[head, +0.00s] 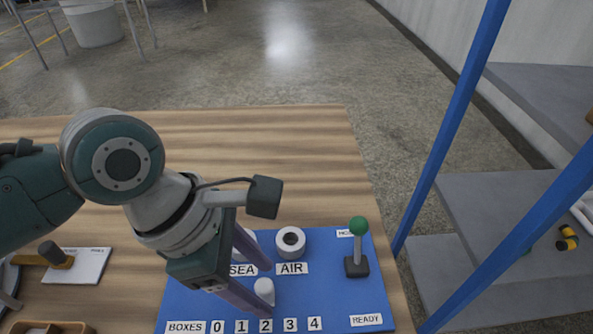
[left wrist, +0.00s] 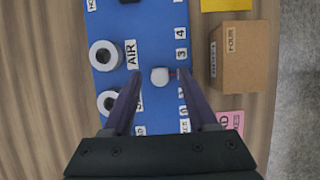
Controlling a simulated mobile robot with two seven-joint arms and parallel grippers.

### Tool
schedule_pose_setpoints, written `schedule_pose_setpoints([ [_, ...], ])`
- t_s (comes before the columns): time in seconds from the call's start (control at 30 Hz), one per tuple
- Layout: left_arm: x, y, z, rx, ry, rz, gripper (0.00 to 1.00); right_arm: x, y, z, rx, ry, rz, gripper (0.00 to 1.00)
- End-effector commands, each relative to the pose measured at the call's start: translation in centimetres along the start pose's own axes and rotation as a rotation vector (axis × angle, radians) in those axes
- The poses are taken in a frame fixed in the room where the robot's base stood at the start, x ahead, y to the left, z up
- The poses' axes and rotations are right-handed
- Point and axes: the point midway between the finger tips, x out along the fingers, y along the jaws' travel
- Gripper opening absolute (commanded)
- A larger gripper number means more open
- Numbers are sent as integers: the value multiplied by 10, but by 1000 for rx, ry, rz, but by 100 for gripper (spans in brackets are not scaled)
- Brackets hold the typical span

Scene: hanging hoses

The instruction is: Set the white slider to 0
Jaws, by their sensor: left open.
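The white slider (head: 264,289) is a rounded white knob on the blue panel (head: 330,290). It stands level with the 2 of the number row (head: 265,326), which runs from 0 at left to 4 at right. The knob also shows in the left wrist view (left wrist: 160,77), where the finger hides part of the number row. My left gripper (head: 267,290) is open, with one fingertip on either side of the knob. In the left wrist view, gaps show between the knob and both fingertips (left wrist: 161,75). My right gripper is not in view.
The panel also bears a white AIR ring (head: 291,241), a second ring partly hidden by my gripper, and a green-topped lever (head: 358,240) at right. A cardboard box (left wrist: 235,56) stands beside the panel. Blue posts (head: 450,130) rise at the right. The wooden table (head: 290,150) is clear behind the panel.

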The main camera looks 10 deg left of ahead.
Motion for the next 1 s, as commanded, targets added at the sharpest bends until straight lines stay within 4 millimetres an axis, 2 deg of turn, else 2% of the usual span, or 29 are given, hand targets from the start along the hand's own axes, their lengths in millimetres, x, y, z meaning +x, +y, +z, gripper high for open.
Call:
schedule_pose_setpoints([
  [0.03,8,0,-1,0,0,1,58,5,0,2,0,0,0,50],
  [0.13,16,0,0,1,0,0,58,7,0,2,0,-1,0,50],
  [0.47,18,0,0,1,0,1,57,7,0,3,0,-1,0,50],
  [0.9,18,0,0,1,0,1,8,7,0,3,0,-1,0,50],
  [1.0,18,0,0,1,0,1,0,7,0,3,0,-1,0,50],
])
